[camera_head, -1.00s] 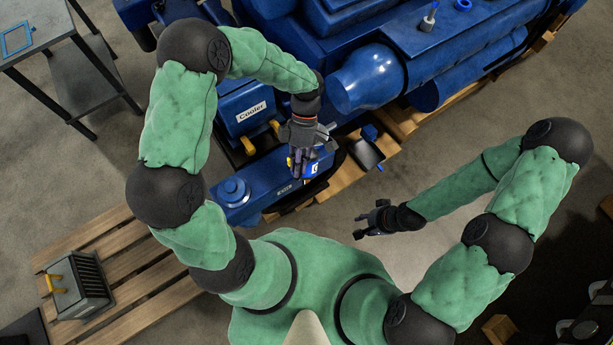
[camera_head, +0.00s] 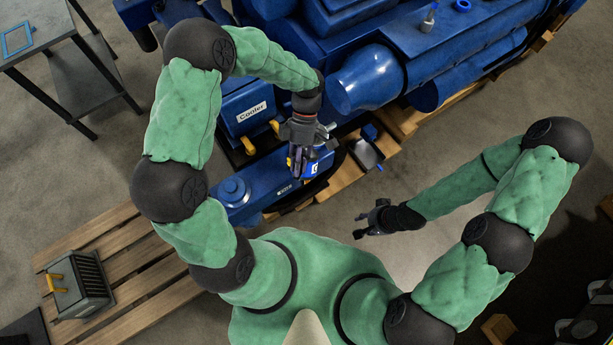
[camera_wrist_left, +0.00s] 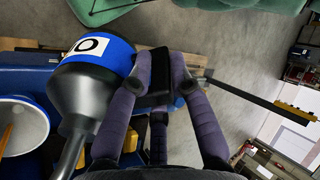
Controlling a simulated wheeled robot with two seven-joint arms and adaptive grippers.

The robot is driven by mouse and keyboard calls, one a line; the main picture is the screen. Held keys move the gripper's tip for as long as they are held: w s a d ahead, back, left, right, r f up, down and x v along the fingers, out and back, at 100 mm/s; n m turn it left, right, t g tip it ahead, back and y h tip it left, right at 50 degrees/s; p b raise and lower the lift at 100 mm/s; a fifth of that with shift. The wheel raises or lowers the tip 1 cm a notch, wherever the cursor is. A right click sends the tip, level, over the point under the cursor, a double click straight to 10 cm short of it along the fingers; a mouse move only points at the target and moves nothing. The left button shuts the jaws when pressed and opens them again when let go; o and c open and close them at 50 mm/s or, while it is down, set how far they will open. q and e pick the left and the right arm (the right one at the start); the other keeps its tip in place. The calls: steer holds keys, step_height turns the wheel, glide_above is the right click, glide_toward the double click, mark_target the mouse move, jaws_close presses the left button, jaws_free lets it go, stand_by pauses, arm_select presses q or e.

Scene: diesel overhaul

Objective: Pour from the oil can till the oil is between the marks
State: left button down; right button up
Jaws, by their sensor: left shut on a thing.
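The oil can (camera_wrist_left: 82,85) has a dark metal body, a blue band and a white label. It shows large and tilted in the left wrist view, its spout (camera_wrist_left: 70,155) pointing to the lower left. My left gripper (camera_head: 298,165) is shut on the can's black handle (camera_wrist_left: 160,72). In the head view, only part of the can's blue band (camera_head: 314,168) shows beside the fingers, above the blue housing (camera_head: 270,185). No oil stream, oil level or marks can be made out. My right gripper (camera_head: 364,219) is open and empty, apart from the engine.
A round pale-rimmed opening (camera_wrist_left: 45,128) with a yellow piece inside lies left of the spout. The box labelled Cooler (camera_head: 250,110) and the blue engine (camera_head: 400,60) stand close behind. A wooden pallet (camera_head: 130,270) carries a dark ribbed box (camera_head: 80,285). Open floor lies around my right gripper.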

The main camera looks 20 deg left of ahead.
arm_select(q)
steer(key=shift+w+a+r+g+p, duration=0.1)
steer(key=shift+w+r+g+p, duration=0.1)
steer(key=shift+r+g+p, duration=0.25)
stand_by(1.5)
steer(key=shift+g, duration=0.25)
steer(key=shift+w+r+g, duration=0.25)
steer(key=shift+r+g, duration=0.05)
stand_by(0.8)
steer(key=shift+w+a+r+g+p, duration=0.15)
steer(key=shift+w+r+g+p, duration=0.25)
steer(key=shift+g, duration=0.3)
stand_by(1.9)
steer(key=shift+w+r, duration=0.1)
steer(key=shift+w, duration=0.05)
steer(key=shift+w+r+g, duration=0.1)
steer(key=shift+r+g, duration=0.05)
steer(key=shift+g, duration=0.25)
stand_by(1.6)
